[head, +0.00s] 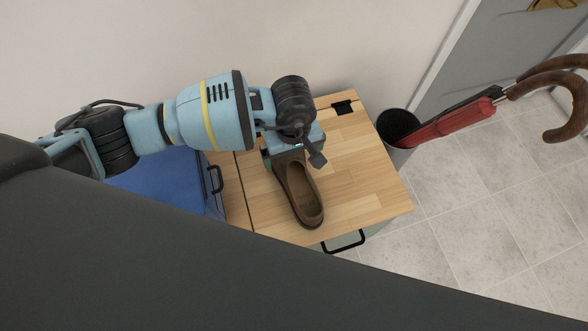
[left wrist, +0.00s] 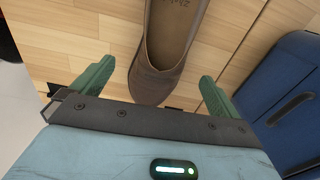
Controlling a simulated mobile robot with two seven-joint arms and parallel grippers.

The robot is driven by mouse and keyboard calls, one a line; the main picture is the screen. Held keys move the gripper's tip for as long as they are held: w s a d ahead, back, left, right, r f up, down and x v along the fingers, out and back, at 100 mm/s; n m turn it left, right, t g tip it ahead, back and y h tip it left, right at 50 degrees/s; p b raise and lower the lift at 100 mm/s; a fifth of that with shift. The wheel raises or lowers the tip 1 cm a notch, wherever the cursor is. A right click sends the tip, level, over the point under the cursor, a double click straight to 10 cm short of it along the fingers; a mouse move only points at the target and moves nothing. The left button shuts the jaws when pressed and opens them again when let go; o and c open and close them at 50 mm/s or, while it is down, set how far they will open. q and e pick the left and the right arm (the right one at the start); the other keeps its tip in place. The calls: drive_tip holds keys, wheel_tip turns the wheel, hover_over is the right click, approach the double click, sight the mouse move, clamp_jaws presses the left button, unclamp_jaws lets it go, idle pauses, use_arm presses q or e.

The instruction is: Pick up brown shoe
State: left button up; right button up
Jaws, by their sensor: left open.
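A single brown slip-on shoe (head: 300,196) lies upright on the wooden cabinet top, its opening facing up. In the head view, one end is covered by my left gripper (head: 287,155), which is right over it. In the left wrist view, the shoe (left wrist: 155,82) has its near end between the two green fingers of my left gripper (left wrist: 152,88). The fingers are apart, one on each side of the shoe, with a gap on both sides. I cannot tell how far above the wood the fingertips are. My right gripper is in neither view.
The wooden top (head: 370,190) is otherwise clear. A blue suitcase (head: 165,183) stands at its left. At the right, a dark bin (head: 398,124) holds a red umbrella (head: 455,122) and another one with a brown hooked handle. A wall is behind.

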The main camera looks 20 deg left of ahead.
sight(294, 169)
use_arm(q)
drive_tip(key=shift+s+f, duration=0.15)
drive_tip(key=shift+f, duration=1.1)
wheel_tip(294, 169, down, 4)
drive_tip(key=shift+s+d+f+b, duration=0.1)
drive_tip(key=shift+f+b, duration=0.1)
drive_tip(key=shift+b, duration=0.5)
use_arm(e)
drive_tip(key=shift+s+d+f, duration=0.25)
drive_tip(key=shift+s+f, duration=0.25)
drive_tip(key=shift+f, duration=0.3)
use_arm(q)
drive_tip(key=shift+c, duration=0.3)
drive_tip(key=shift+r, duration=0.1)
drive_tip(key=c, duration=1.1)
drive_tip(key=shift+o, duration=0.2)
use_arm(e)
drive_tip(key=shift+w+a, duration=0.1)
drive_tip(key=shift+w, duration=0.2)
use_arm(q)
drive_tip(key=shift+r, duration=0.1)
